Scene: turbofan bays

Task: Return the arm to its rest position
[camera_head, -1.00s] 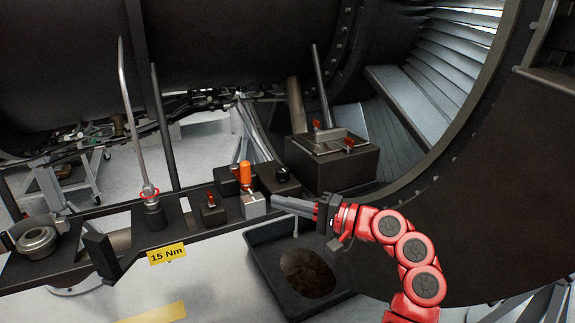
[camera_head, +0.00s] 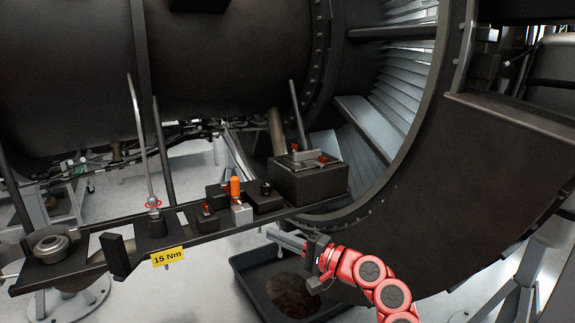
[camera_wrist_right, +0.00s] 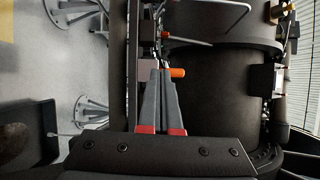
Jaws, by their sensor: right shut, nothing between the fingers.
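My right gripper (camera_head: 285,240) is on the red arm that comes in from the lower right in the head view. It is shut and empty, its grey fingers together and pointing left. It is just in front of the dark tool shelf (camera_head: 95,268), apart from it, and above the black tray. In the right wrist view my right gripper (camera_wrist_right: 160,73) also shows its fingers meeting at the tips, with an orange handle (camera_wrist_right: 177,72) beyond them. My left gripper is not in view.
The shelf bears a metal block with an orange handle (camera_head: 235,188), a large dark block (camera_head: 308,180), a grey ring part (camera_head: 51,248) and a yellow "15 Nm" label (camera_head: 167,257). The black tray (camera_head: 245,262) is on the floor. The engine cowl (camera_head: 470,190) curves close to the right of my arm.

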